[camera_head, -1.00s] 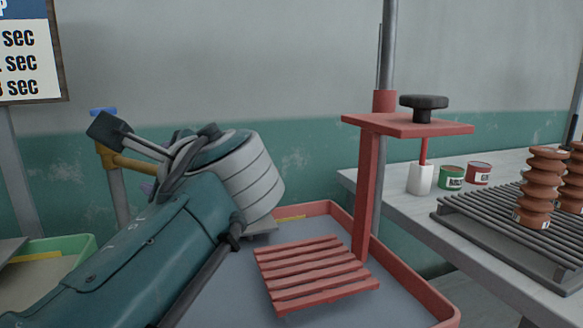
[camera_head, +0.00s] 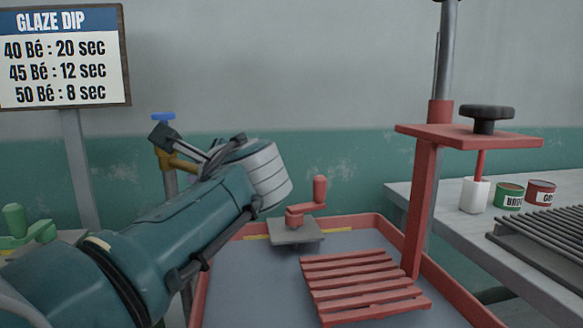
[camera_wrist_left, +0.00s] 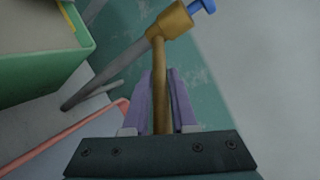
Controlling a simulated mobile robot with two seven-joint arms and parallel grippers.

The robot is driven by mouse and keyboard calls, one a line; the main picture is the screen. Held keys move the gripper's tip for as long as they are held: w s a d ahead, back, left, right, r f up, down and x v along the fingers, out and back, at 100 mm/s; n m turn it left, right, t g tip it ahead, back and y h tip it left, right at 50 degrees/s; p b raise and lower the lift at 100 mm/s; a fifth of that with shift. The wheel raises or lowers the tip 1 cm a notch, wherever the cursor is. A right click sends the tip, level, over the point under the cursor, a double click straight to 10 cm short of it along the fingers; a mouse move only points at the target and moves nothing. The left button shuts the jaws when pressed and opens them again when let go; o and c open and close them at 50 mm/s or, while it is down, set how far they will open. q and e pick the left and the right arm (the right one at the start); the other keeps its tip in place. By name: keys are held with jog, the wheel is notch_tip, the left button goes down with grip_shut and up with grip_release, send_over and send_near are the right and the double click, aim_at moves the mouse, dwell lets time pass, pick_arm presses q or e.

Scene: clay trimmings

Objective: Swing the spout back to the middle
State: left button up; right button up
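The brass spout (camera_head: 177,163) hangs on a grey standpipe with a blue tap knob (camera_head: 163,117), left of centre in the head view. It reaches right, toward my left gripper, and its far part is hidden there. In the left wrist view the spout (camera_wrist_left: 160,85) runs between the two purple fingers, with the blue knob (camera_wrist_left: 203,6) beyond. My left gripper (camera_wrist_left: 160,95) is closed in on the spout, with a finger close along each side. Its fingertips are hidden in the head view. My right gripper is not in view.
A red-rimmed tray (camera_head: 455,288) with a red slatted rack (camera_head: 365,287) lies in front of a red stand (camera_head: 424,205). A green bin (camera_wrist_left: 45,55) is near the spout. A grey table (camera_head: 480,245) is at right.

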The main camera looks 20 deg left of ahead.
pick_arm(q)
grip_shut()
dwell(1.0)
